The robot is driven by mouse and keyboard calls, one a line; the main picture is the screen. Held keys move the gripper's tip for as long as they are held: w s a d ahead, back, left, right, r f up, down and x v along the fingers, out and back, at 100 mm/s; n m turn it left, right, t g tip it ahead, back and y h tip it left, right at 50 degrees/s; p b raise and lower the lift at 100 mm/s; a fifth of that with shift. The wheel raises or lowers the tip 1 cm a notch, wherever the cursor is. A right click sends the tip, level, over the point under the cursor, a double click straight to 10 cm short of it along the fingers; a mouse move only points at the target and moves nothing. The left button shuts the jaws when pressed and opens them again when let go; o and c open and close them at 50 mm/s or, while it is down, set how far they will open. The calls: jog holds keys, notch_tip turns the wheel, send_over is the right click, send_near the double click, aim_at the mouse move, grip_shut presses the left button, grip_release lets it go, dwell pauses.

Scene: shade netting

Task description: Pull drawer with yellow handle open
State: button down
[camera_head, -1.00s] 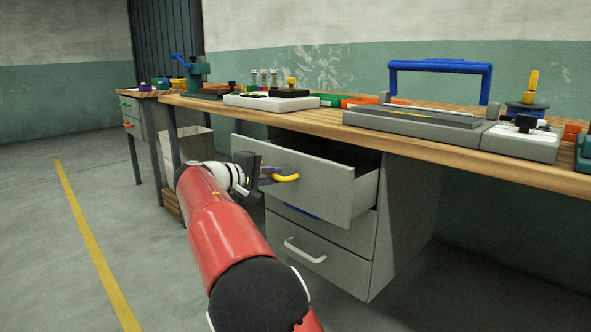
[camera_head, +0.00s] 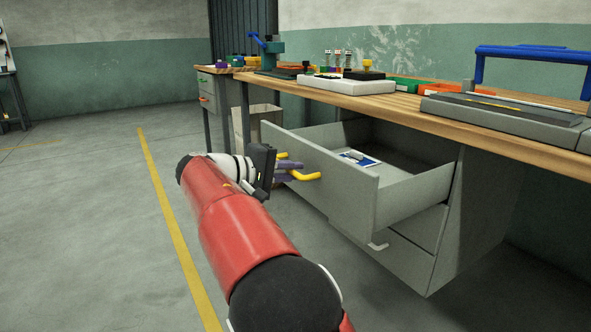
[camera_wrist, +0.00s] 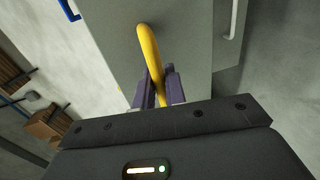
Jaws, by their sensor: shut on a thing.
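The top drawer (camera_head: 340,180) of the grey cabinet stands far out, and its inside shows with a small white and blue item (camera_head: 360,157) lying in it. Its yellow handle (camera_head: 306,176) is on the drawer front, and it also shows in the wrist view (camera_wrist: 149,50). My gripper (camera_head: 284,172) is at the handle, with its purple fingers on either side of the bar. In the wrist view the fingers (camera_wrist: 160,88) are shut on the yellow handle. Part of the handle is hidden by the fingers.
A lower drawer with a white handle (camera_head: 378,246) is shut beneath. The wooden bench top (camera_head: 440,122) above holds trays and tools. A cardboard box (camera_head: 254,120) stands behind the drawer at left. The floor left of my arm, with a yellow line (camera_head: 172,218), is clear.

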jog(key=shift+f, duration=0.1)
jog(key=c, duration=1.5)
grip_release()
jog(key=shift+c, duration=0.2)
jog(key=p+v, duration=0.1)
jog(key=v, duration=0.6)
jog(key=shift+s+a, duration=0.25)
jog(key=shift+a, duration=0.05)
jog(key=shift+a, duration=0.1)
